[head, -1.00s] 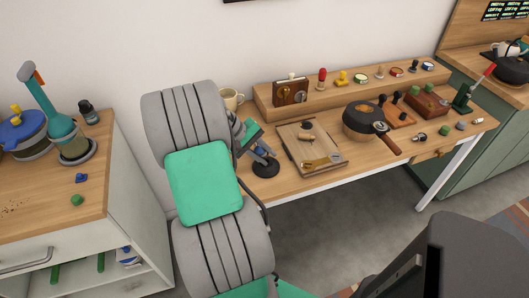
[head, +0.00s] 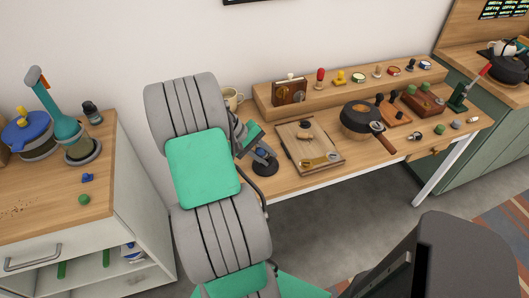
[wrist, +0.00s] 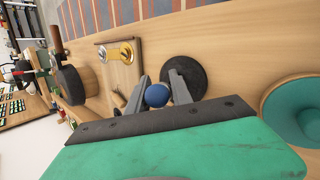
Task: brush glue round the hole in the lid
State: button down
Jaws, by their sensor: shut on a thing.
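My gripper (wrist: 165,92) is shut on a small round blue thing (wrist: 157,95), with a finger on each side of it. Its lower part is hidden, so I cannot tell if it belongs to a brush. A flat black disc (wrist: 183,82) lies behind the fingers; it also shows in the head view (head: 266,167), beneath my gripper (head: 259,151). To its right, a wooden board (head: 329,146) carries a dark round spot (head: 305,124), a small wooden piece and a brass piece (head: 320,161). I cannot tell which thing is the lid.
A dark pan-like vessel (head: 360,118) stands right of the board. A raised shelf (head: 335,92) with small items runs along the back. A beige mug (head: 231,98) stands near my arm. A cabinet (head: 120,190) with flasks is at left.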

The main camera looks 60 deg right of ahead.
jog(key=shift+d+f+p, duration=0.1)
jog(key=shift+f+p, duration=0.1)
jog(key=shift+p, duration=0.35)
jog(key=shift+w+r+p, duration=0.1)
jog(key=shift+w+p, duration=0.1)
jog(key=shift+p, duration=0.2)
jog(key=shift+s+a+r+p, duration=0.2)
jog(key=shift+s+a+p, duration=0.1)
jog(key=shift+s+a, duration=0.25)
jog(key=shift+r+p, duration=0.2)
jog(key=shift+p, duration=0.25)
jog(key=shift+w+d+r+p, duration=0.1)
jog(key=shift+w+d+p, duration=0.25)
jog(key=shift+w+d, duration=0.45)
jog(key=shift+s+r+p, duration=0.15)
jog(key=shift+p, duration=0.2)
jog(key=shift+s+a+r+p, duration=0.15)
jog(key=shift+s+a+p, duration=0.25)
jog(key=shift+s+a, duration=0.3)
jog(key=shift+r, duration=0.1)
